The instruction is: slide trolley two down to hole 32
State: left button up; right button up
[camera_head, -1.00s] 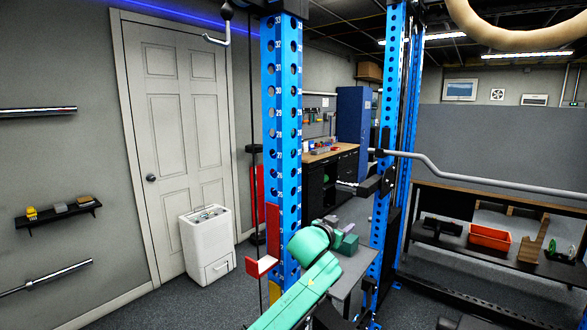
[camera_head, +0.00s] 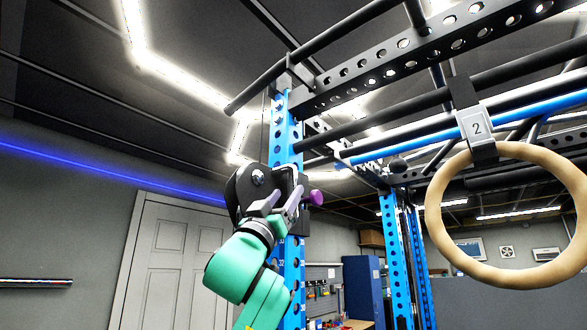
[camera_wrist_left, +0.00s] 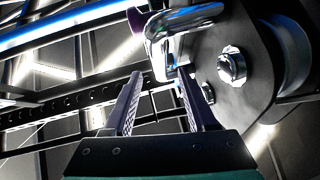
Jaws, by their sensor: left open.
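A black pulley trolley (camera_head: 246,185) with a round side plate and a purple knob (camera_head: 316,197) sits on the blue numbered upright (camera_head: 283,135). No number is readable on this trolley. My left gripper (camera_head: 281,202) is open in front of it, its purple-grey fingers raised. In the left wrist view, the open left gripper (camera_wrist_left: 160,76) points at a chrome handle (camera_wrist_left: 186,20) beside the trolley's dark side plate (camera_wrist_left: 250,75). The handle is just beyond the fingertips; I cannot tell if they touch. My arm hides part of the upright below. My right gripper is not in view.
A grey tag marked 2 (camera_head: 477,128) hangs from the overhead bars at right, above a large wooden ring (camera_head: 432,222). Black perforated beams (camera_head: 390,62) cross overhead. A white door (camera_head: 172,255) and a wall-mounted bar (camera_head: 35,282) are at left.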

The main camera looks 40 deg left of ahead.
aim_at(290, 183)
pick_arm(q)
jog(key=p+x, duration=0.2)
jog(key=x, duration=0.3)
jog(key=shift+s+r+p, duration=0.25)
jog(key=shift+r+p, duration=0.1)
jog(key=shift+p, duration=0.05)
jog(key=shift+w, duration=0.25)
jog(key=shift+w+f, duration=0.15)
grip_shut()
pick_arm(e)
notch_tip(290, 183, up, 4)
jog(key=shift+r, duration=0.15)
